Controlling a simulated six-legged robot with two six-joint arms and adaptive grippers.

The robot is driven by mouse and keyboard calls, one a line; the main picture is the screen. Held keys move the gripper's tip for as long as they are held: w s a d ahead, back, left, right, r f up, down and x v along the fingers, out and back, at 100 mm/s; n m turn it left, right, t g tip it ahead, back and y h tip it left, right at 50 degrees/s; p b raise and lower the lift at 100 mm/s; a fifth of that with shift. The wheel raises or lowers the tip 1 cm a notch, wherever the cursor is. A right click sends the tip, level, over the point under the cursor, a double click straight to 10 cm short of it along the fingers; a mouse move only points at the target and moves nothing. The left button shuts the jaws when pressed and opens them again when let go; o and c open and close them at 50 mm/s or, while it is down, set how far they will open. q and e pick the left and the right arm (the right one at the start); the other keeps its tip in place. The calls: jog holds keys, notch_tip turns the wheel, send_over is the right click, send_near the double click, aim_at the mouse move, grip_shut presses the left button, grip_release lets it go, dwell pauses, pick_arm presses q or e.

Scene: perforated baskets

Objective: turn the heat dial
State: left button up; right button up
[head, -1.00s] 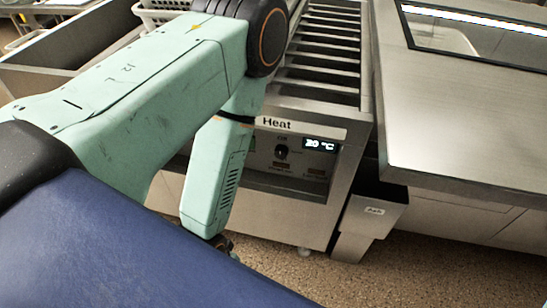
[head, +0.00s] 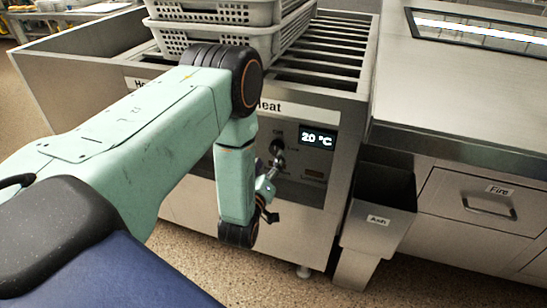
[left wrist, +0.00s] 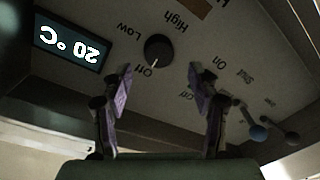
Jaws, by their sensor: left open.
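The heat dial (head: 277,145) is a dark round knob on the steel panel under the "Heat" label. In the left wrist view the dial (left wrist: 158,49) appears upside down, its white mark pointing at "Off", with "Low" and "High" printed around it. The display (head: 318,139) beside it reads 20 °C. My left gripper (left wrist: 160,84) is open and empty, its two fingers spread on either side below the dial in that view, apart from it. In the head view the gripper (head: 273,172) is just in front of the panel, near the dial and partly covering its surroundings. My right gripper is out of view.
Grey perforated baskets (head: 215,38) are stacked on the slatted rack (head: 325,50). An "Ash" bin (head: 375,215) and a "Fire" drawer (head: 470,205) stand to the right. Two small levers (left wrist: 258,133) are near the right finger in the wrist view.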

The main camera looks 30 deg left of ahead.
aim_at(274, 150)
pick_arm(q)
jog(key=b+x, duration=0.1)
jog(key=x, duration=0.2)
jog(key=shift+w, duration=0.3)
jog(key=shift+w+a, duration=0.25)
jog(key=shift+w, duration=0.15)
jog(key=shift+d+r, duration=0.1)
jog(key=shift+d, duration=0.05)
jog(key=c, duration=1.2)
